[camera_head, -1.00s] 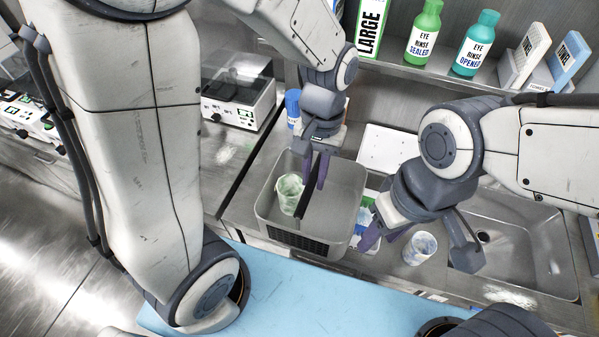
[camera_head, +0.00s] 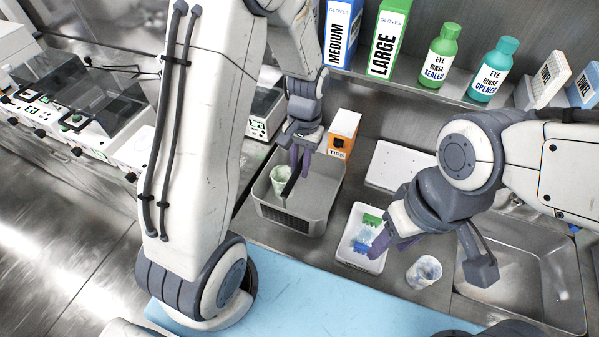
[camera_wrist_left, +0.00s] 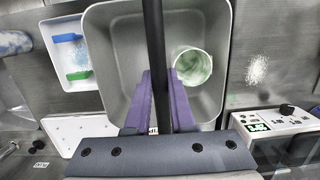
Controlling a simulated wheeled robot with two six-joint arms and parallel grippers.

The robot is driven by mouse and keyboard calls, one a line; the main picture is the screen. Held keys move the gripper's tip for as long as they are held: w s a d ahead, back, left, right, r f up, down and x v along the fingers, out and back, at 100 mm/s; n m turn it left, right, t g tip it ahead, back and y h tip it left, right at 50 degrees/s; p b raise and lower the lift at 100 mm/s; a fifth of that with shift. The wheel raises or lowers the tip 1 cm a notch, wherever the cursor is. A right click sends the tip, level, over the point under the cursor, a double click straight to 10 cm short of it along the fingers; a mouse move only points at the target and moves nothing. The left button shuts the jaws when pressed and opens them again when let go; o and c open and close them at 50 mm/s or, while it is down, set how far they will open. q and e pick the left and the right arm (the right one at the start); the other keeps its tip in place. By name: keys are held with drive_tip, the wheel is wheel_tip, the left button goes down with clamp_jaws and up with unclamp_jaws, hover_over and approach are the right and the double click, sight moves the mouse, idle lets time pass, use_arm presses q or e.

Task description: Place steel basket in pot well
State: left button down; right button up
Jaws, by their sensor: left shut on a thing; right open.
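The grey steel basket (camera_head: 327,207) is a deep open bin with a dark slotted panel on its front and a black bar handle (camera_head: 291,188) across its top. My left gripper (camera_head: 299,160) is shut on this handle; in the left wrist view its purple fingers (camera_wrist_left: 160,85) close on the bar (camera_wrist_left: 153,35). A cup with greenish contents (camera_head: 281,179) is seen inside the basket (camera_wrist_left: 110,60). I cannot tell whether the basket rests on the counter or hangs above it. My right gripper (camera_head: 392,243) is open and empty, over the white tray. I cannot clearly identify the pot well.
The white tray (camera_head: 355,262) holds blue and green items. A beaker (camera_head: 424,271) stands between it and the sink (camera_head: 525,275). A tips box (camera_head: 342,133) and a white board (camera_head: 398,165) are behind.

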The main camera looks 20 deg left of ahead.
use_arm(q)
drive_tip(key=shift+w+f+p, duration=0.1)
drive_tip(key=shift+f+p, duration=0.3)
drive_tip(key=shift+f, duration=1.65)
drive_tip(key=shift+f, duration=0.2)
drive_tip(key=c, duration=0.8)
unclamp_jaws()
drive_tip(key=shift+o, duration=0.2)
drive_tip(key=shift+r, duration=0.15)
